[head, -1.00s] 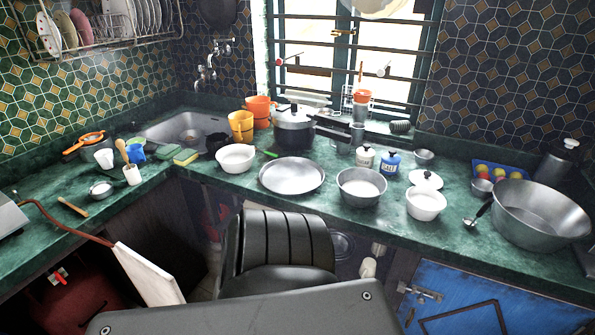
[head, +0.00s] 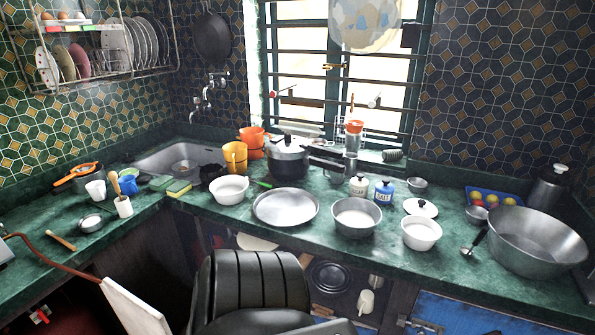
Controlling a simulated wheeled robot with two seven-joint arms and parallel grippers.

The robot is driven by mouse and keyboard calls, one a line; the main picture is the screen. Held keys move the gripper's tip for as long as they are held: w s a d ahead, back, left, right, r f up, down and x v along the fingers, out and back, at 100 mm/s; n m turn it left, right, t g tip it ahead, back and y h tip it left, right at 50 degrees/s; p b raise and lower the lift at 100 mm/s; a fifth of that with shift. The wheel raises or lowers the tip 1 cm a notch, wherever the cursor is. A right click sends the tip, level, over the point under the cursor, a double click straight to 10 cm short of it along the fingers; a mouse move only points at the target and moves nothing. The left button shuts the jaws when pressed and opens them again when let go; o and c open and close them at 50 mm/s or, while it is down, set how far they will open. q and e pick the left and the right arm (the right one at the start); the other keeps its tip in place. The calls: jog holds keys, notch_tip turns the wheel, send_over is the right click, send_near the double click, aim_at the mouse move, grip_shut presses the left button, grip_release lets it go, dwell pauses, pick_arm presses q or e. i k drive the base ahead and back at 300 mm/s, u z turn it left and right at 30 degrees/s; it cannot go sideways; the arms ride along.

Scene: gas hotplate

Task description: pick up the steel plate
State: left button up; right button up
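The steel plate (head: 285,207) is a round, shallow, shiny metal dish. It lies flat on the green counter near its front edge, in the middle of the head view, and nothing covers it. A white bowl (head: 229,189) stands to its left and a deeper steel bowl (head: 356,217) stands close to its right. Neither of my grippers shows in the head view.
A black pot (head: 288,160) stands behind the plate, with orange cups (head: 235,157) to its left. A white bowl (head: 421,234) and a large steel basin (head: 537,240) stand to the right. The sink (head: 182,160) is at the back left.

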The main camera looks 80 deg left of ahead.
aim_at(281, 207)
jog(key=u, duration=0.05)
jog(key=k, duration=0.5)
jog(key=u, duration=2.15)
